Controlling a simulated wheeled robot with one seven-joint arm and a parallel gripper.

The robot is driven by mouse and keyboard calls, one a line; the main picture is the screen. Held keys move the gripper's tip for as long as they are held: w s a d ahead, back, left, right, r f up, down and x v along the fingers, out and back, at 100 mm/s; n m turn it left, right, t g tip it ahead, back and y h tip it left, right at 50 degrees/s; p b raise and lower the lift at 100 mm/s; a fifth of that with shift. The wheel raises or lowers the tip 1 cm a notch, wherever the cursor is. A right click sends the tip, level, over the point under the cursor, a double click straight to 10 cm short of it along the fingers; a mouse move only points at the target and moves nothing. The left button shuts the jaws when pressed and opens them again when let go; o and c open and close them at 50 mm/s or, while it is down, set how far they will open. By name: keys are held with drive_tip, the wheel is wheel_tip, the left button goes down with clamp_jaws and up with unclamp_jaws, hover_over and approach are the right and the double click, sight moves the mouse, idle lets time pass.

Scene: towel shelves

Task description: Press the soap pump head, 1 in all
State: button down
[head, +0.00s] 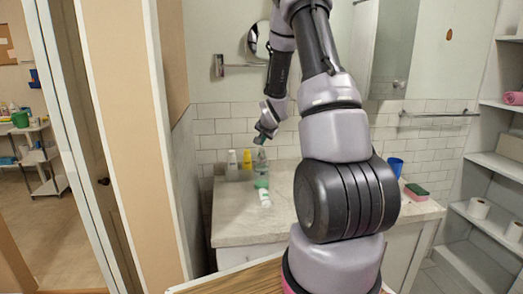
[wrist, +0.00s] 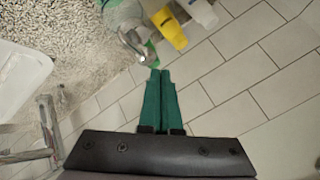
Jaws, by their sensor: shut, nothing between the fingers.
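The clear soap bottle (head: 262,160) stands on the counter near the tiled back wall. In the wrist view, the bottle (wrist: 120,14) has a grey, metallic-looking pump head (wrist: 135,42). My gripper (head: 261,138) is above the bottle in the head view. In the wrist view, my gripper's green fingers (wrist: 160,72) are shut together with nothing between them. Their tips are close beside the pump head in the picture; I cannot tell whether they touch it.
Yellow (head: 247,158) and white (head: 232,159) bottles stand left of the soap bottle. A small green item (head: 262,184) and a white item (head: 265,199) lie in front. A blue cup (head: 395,166) and sponge (head: 416,191) are right on the counter (head: 235,222). Shelves are far right.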

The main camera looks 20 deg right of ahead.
sight(262, 150)
drive_tip(key=shift+r, duration=0.15)
drive_tip(key=shift+r, duration=2.45)
